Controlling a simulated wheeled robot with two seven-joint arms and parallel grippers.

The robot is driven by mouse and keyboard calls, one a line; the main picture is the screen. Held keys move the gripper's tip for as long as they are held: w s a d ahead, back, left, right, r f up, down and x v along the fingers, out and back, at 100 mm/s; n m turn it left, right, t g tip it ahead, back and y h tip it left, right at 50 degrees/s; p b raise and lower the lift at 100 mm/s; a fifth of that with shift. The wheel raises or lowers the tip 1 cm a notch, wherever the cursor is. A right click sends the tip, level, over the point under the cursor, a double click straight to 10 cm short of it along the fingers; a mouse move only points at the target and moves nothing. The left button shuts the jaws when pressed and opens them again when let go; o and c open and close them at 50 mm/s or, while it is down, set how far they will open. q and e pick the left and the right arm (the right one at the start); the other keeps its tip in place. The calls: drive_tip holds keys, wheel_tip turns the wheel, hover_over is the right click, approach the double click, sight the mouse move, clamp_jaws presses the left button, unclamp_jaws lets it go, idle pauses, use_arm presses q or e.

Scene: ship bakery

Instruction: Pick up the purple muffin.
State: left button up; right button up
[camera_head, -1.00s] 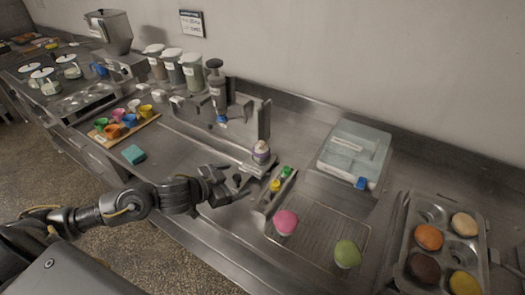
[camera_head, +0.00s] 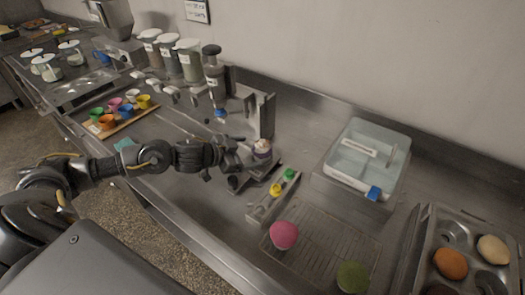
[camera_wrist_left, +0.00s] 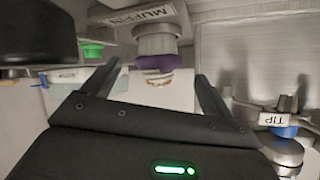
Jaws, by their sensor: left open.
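The purple muffin (camera_head: 262,149) stands in a pale cup at the near end of the steel dispenser, right of my left gripper. My left gripper (camera_head: 243,168) is open and reaches in from the left, close to the muffin. In the left wrist view, which looks upside down, the muffin's purple top (camera_wrist_left: 155,62) shows between the two open fingers (camera_wrist_left: 157,74). My right gripper is out of view.
A small stand with yellow and green items (camera_head: 283,184) is just right of the gripper. A wire rack (camera_head: 320,240) holds pink and green muffins. A clear-lidded box (camera_head: 365,155) and a muffin tin (camera_head: 424,240) are further right. Colored cups stand on a board (camera_head: 123,127) at left.

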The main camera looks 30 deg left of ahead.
sight(255, 151)
use_arm(q)
drive_tip(key=shift+w+d, duration=0.1)
drive_tip(key=shift+d, duration=0.05)
drive_tip(key=shift+w+d, duration=0.1)
drive_tip(key=shift+w, duration=0.1)
drive_tip(key=p+x, duration=0.1)
drive_tip(key=x, duration=0.3)
drive_tip(key=shift+p, duration=0.4)
drive_tip(key=shift+w+f, duration=0.3)
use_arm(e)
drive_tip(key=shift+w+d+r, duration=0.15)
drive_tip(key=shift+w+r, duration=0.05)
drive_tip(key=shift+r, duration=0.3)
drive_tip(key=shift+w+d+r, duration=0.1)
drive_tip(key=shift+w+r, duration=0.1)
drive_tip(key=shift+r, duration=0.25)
use_arm(q)
drive_tip(key=shift+s, duration=0.1)
drive_tip(key=c, duration=0.8)
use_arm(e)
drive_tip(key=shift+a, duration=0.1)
